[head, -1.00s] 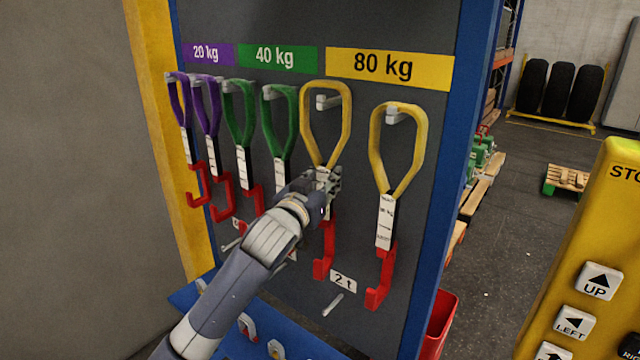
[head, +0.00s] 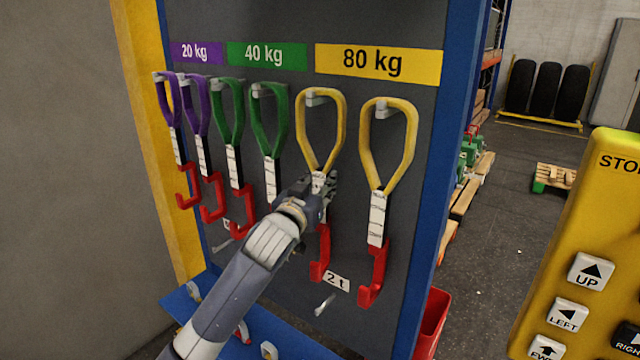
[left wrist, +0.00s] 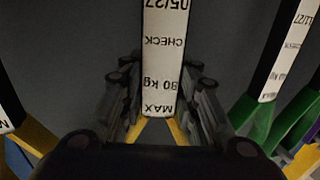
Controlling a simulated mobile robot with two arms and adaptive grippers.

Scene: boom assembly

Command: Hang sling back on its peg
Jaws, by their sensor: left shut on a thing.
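My left gripper (head: 322,186) is shut on the white label of a yellow sling (head: 339,130), the left one of two under the 80 kg sign (head: 378,62). The sling hangs upright, red hook (head: 319,262) down. Its loop surrounds a grey peg (head: 315,97), with its top at about the peg's height. I cannot tell whether loop and peg touch. In the left wrist view the sling's label (left wrist: 163,60) lies between my fingers (left wrist: 160,105). My right gripper is not in view.
Another yellow sling (head: 411,135) hangs just right. A green sling (head: 284,125) hangs close on the left, with more green and purple ones beyond. A blue post (head: 452,140) bounds the board. A yellow button panel (head: 600,230) stands at the front right.

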